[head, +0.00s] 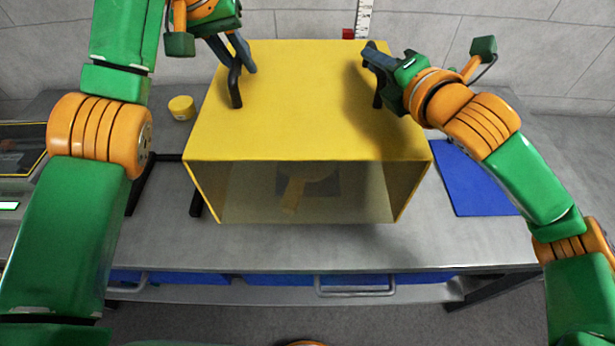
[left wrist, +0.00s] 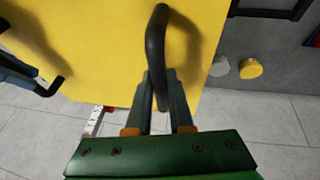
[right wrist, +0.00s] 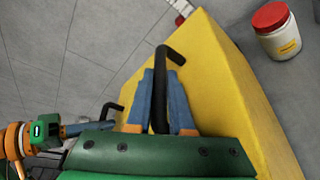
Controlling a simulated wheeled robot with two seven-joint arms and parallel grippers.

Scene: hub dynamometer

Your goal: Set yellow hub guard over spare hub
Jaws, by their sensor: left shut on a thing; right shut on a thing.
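The yellow hub guard (head: 300,115) is a large box with two black handles on top and a see-through or open front. It is over the middle of the grey bench; I cannot tell whether its lower edge touches the bench. My left gripper (head: 242,72) is shut on its left handle (left wrist: 157,45). My right gripper (head: 376,68) is shut on its right handle (right wrist: 160,95). A dim tan and dark shape (head: 295,190) shows through the guard's front, probably the spare hub, but its outline is unclear.
A small yellow round piece (head: 181,107) lies left of the guard. A blue mat (head: 475,180) lies at the right. A device with a green display (head: 10,206) stands at far left. A ruler (head: 363,20) stands behind. A red-lidded jar (right wrist: 278,32) shows in the right wrist view.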

